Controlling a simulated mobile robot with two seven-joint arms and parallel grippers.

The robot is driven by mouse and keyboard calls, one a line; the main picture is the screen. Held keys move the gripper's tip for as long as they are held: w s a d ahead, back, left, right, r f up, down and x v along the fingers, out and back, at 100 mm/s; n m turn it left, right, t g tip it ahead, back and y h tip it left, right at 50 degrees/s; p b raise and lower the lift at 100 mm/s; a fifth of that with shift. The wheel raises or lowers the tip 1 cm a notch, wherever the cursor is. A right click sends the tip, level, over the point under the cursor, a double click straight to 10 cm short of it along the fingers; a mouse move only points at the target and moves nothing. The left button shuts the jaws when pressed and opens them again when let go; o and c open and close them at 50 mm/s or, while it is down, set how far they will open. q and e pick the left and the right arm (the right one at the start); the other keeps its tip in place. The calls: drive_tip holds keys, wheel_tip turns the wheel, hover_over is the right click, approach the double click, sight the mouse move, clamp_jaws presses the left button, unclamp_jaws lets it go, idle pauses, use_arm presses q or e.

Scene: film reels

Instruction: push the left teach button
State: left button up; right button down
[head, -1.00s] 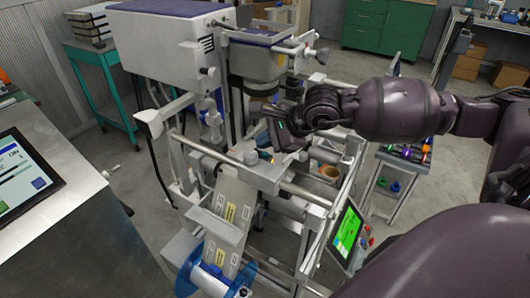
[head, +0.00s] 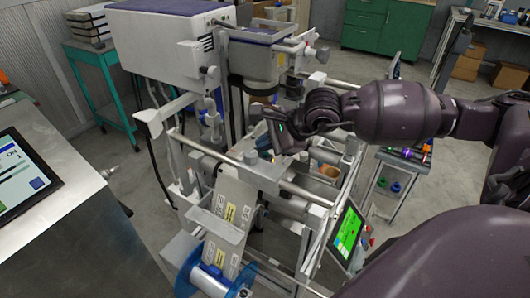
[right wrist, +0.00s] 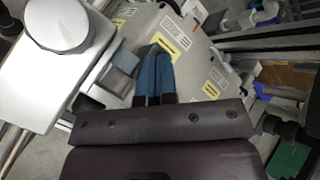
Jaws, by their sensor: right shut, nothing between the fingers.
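My right gripper (head: 270,154) is over the frame of the machine, above the web of labels. In the right wrist view its two blue fingers (right wrist: 154,75) are pressed together with nothing between them. They point at the pale label web (right wrist: 185,45) with yellow labels, which also shows in the head view (head: 232,196). A grey-blue block (right wrist: 122,60) lies just left of the fingertips, beside a large silver round knob (right wrist: 58,24). I cannot make out the left teach button; the fingers or the block may hide it. Whether the fingertips touch anything cannot be told. My left gripper is out of view.
A green-lit screen (head: 347,231) stands at the machine's front right. A clear-blue reel (head: 208,279) sits at its lower front. The white printer housing (head: 165,45) rises behind. A steel cabinet with a touch screen (head: 18,172) stands at the left. Rails surround the gripper closely.

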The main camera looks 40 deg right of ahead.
sight(266, 155)
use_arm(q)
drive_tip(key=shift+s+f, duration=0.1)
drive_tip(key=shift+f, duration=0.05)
use_arm(e)
drive_tip(key=shift+f, duration=0.15)
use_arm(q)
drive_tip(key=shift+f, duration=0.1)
use_arm(e)
drive_tip(key=shift+f, duration=0.25)
idle(0.4)
drive_tip(key=shift+r, duration=0.9)
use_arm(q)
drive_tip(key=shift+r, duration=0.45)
use_arm(e)
drive_tip(key=shift+r+p, duration=0.85)
drive_tip(key=shift+r, duration=0.7)
drive_tip(key=shift+r+p, duration=0.4)
drive_tip(key=shift+r, duration=0.55)
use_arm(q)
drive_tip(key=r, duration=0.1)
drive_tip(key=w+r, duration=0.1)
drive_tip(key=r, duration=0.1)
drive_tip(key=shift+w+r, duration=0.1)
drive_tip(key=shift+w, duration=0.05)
